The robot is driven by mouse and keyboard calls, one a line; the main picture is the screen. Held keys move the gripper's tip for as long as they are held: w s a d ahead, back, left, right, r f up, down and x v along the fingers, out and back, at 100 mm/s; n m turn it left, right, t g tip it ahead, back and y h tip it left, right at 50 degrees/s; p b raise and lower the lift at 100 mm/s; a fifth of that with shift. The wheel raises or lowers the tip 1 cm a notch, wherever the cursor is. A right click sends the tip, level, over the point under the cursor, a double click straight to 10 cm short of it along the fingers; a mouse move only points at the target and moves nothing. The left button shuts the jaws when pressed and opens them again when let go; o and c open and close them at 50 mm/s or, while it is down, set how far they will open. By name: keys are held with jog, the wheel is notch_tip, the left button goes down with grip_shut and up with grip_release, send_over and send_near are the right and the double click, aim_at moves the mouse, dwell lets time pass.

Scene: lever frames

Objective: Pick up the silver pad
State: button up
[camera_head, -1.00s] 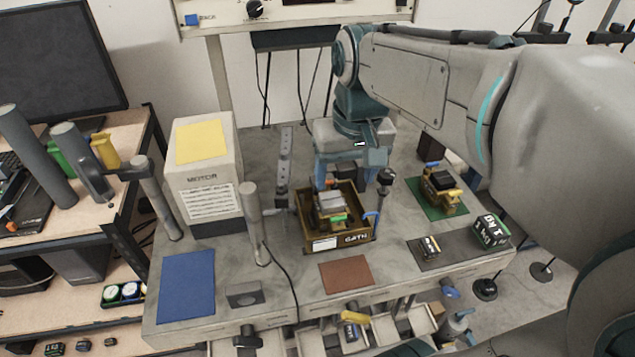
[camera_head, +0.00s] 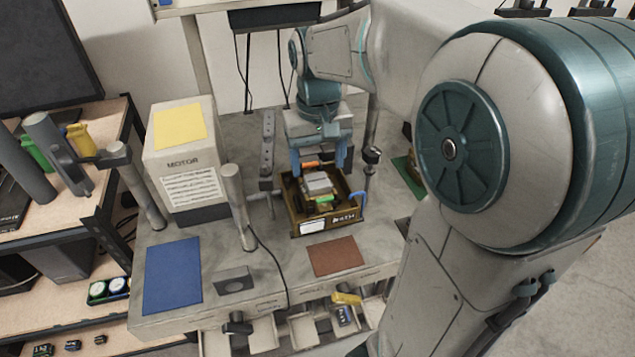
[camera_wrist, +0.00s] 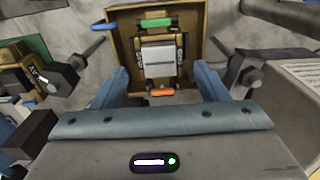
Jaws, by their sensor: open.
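The silver pad (camera_head: 319,183) is a small grey block that sits on top of a part inside the brown open box (camera_head: 331,217) on the bench. In the wrist view the silver pad (camera_wrist: 158,60) lies flat ahead of the fingertips, with a green piece (camera_wrist: 155,22) above it and an orange piece (camera_wrist: 161,92) below it. My gripper (camera_head: 322,160) is open, with its blue fingers apart behind and above the box. In the wrist view my gripper (camera_wrist: 163,80) has its fingers on either side of the pad's lower end, with nothing between them held.
A motor box (camera_head: 185,165) with a yellow top and an upright grey post (camera_head: 238,207) stand left of the brown box. A blue mat (camera_head: 173,275) and a reddish mat (camera_head: 336,257) lie at the front. My arm hides the bench's right side.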

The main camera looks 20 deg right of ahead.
aim_at(318, 182)
jog(key=f, duration=0.5)
jog(key=shift+w, duration=0.25)
jog(key=c, duration=1.2)
jog(key=shift+c, duration=0.7)
jog(key=shift+r, duration=0.1)
